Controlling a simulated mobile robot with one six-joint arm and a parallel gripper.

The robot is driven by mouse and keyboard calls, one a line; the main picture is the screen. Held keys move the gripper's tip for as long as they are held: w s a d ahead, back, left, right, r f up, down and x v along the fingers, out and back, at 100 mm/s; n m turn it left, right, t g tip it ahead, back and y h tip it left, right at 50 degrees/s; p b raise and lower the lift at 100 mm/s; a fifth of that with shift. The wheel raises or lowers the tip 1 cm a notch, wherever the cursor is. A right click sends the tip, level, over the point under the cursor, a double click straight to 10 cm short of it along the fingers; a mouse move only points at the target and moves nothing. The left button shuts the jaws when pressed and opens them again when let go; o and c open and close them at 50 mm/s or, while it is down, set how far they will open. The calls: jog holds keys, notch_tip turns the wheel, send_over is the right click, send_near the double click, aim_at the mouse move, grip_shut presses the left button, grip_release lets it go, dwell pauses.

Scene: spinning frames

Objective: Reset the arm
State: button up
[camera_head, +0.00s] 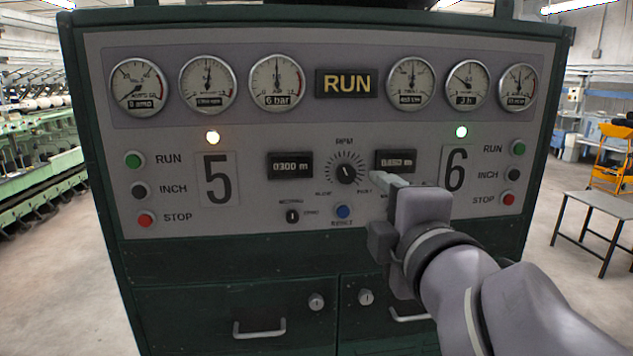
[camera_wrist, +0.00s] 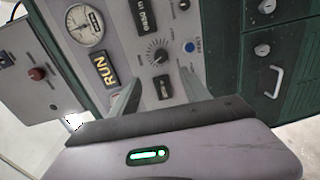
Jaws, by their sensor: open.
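My gripper (camera_head: 386,202) is in front of the right middle part of a control panel (camera_head: 250,215). In the wrist view my gripper (camera_wrist: 160,92) has its two fingers apart with nothing between them. The fingers point at the panel, near the RPM dial (camera_wrist: 158,57) and the blue button (camera_wrist: 189,47). In the head view the dial (camera_head: 346,172) and the blue button (camera_head: 343,211) lie left of the gripper. I cannot tell how far the fingertips are from the panel. My gripper partly covers the right counter display (camera_head: 395,161) and the labels below it.
A RUN sign (camera_head: 347,83) sits among several round gauges. An amber-white lamp (camera_head: 213,138) glows above number 5, a green lamp (camera_head: 461,132) above number 6. Drawers with handles (camera_head: 259,331) are below. A metal table (camera_head: 596,207) and an orange cart (camera_head: 612,155) stand at right.

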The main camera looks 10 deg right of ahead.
jog(key=shift+s+f, duration=0.1)
jog(key=shift+s, duration=0.15)
jog(key=s+d+f+m+g+h+b, duration=0.15)
jog(key=s+f+m+g, duration=0.25)
jog(key=f+m, duration=0.55)
jog(key=s+d+f+m+g+b, duration=0.1)
jog(key=s+f+m+g+b, duration=0.25)
jog(key=f+m, duration=0.6)
jog(key=s+a+f+m+g+y, duration=0.3)
jog(key=s+a+f, duration=0.4)
jog(key=f, duration=0.4)
jog(key=shift+s+g, duration=0.45)
jog(key=shift+s, duration=0.4)
